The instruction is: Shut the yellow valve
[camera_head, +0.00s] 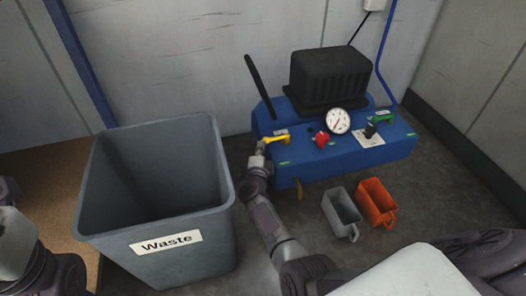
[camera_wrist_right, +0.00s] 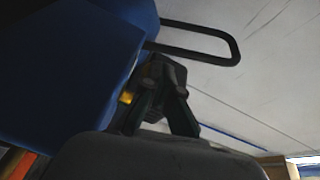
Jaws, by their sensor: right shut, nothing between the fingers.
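The yellow valve handle (camera_head: 277,140) sits at the left end of the blue machine (camera_head: 318,160), lying roughly sideways. My right gripper (camera_head: 261,147) is at the handle's left end, shut with nothing held. I cannot tell whether it touches the handle. In the right wrist view, my gripper fingers (camera_wrist_right: 165,85) are close to the machine's blue body (camera_wrist_right: 75,60), and only a small bit of the yellow handle (camera_wrist_right: 126,98) shows beside them. Part of my left arm shows at the lower left of the head view, but its fingers do not.
A grey waste bin (camera_head: 219,212) stands left of my right arm.

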